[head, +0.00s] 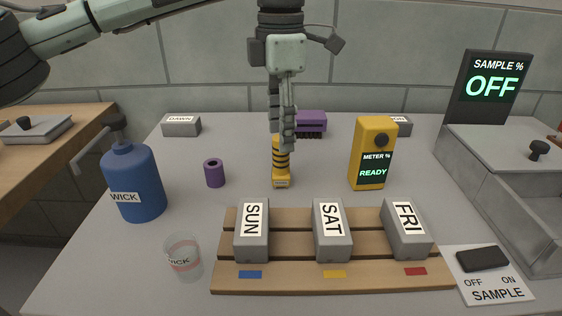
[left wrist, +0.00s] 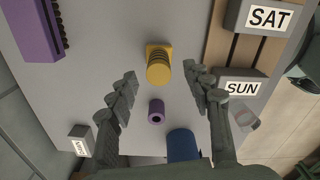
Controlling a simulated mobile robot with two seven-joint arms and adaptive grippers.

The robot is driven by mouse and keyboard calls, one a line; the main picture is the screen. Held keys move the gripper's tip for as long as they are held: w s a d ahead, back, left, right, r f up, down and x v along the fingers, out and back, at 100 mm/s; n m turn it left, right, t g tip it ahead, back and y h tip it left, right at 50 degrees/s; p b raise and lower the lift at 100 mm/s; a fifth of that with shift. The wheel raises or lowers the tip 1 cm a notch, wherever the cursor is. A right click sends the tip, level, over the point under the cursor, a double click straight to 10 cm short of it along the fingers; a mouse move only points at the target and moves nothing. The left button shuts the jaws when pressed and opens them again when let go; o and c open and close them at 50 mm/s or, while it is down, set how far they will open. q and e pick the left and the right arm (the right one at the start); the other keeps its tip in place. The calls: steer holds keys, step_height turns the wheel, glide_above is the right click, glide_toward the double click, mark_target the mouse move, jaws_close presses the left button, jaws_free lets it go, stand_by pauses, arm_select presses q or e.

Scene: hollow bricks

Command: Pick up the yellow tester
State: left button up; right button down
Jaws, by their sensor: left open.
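The yellow tester (head: 281,177), a slim upright piece with black bands, stands on the grey table behind the brick rack. It also shows in the left wrist view (left wrist: 158,69), beyond and between the fingertips. My left gripper (head: 283,128) points down over it, open and empty; its fingers hide part of the tester's top in the head view. I cannot tell whether a finger touches it. A larger yellow meter (head: 372,153) reading READY stands to its right. My right gripper is not in view.
A purple ring (head: 214,173) and blue WICK bottle (head: 134,182) stand left. A purple brush (head: 311,124) lies behind. A wooden rack (head: 291,244) with SUN, SAT and FRI bricks is in front. A clear cup (head: 183,258) stands front left, a grey basin (head: 490,165) right.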

arm_select(q)
step_height(320, 180, down, 3)
steer(key=shift+w+f, duration=0.1)
steer(key=shift+f, duration=0.1)
jaws_close()
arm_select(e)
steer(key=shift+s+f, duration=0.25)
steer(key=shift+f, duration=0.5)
arm_select(q)
steer(key=shift+r, duration=0.15)
